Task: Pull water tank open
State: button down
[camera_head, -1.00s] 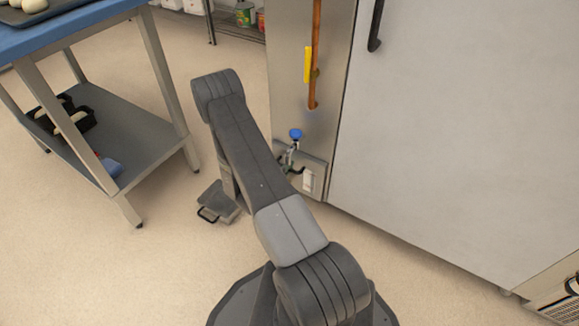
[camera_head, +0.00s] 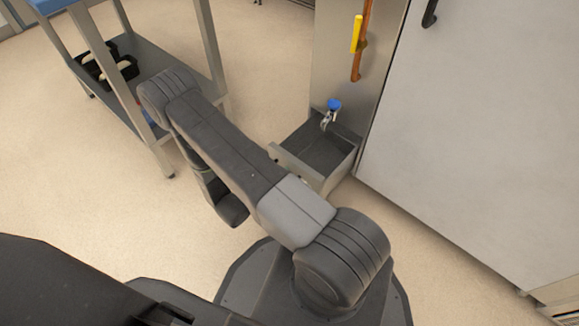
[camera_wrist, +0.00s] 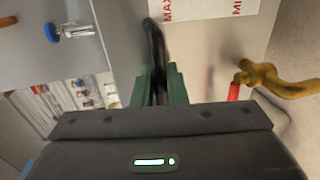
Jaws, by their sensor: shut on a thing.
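The water tank (camera_head: 292,166) is a metal drawer at the foot of the oven's side column. In the head view it stands out from the column, and its dark inside shows from above. My arm hides part of its front and its handle there. In the wrist view, the tank's front (camera_wrist: 212,58) carries a white label reading MAX and another partly cut off. My gripper (camera_wrist: 161,82) has its green fingers closed on the black handle (camera_wrist: 154,42) of the tank. The fingertips are hidden in the head view.
A blue-knobbed tap (camera_head: 333,108) sits above the tank, and a brass valve (camera_wrist: 272,78) with a red part is beside its front. A steel trolley (camera_head: 158,157) stands left. The large oven door (camera_head: 470,150) is at right. Floor at lower left is clear.

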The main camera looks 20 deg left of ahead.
jog(key=shift+s+a, duration=0.15)
jog(key=shift+s, duration=0.1)
jog(key=c, duration=1.8)
grip_release()
jog(key=p+v, duration=0.3)
jog(key=v, duration=1)
jog(key=shift+s+a+r+p, duration=0.1)
jog(key=shift+s+p, duration=0.25)
jog(key=shift+s, duration=0.05)
jog(key=shift+w, duration=0.1)
jog(key=shift+b+x, duration=1.85)
jog(key=shift+x, duration=5.05)
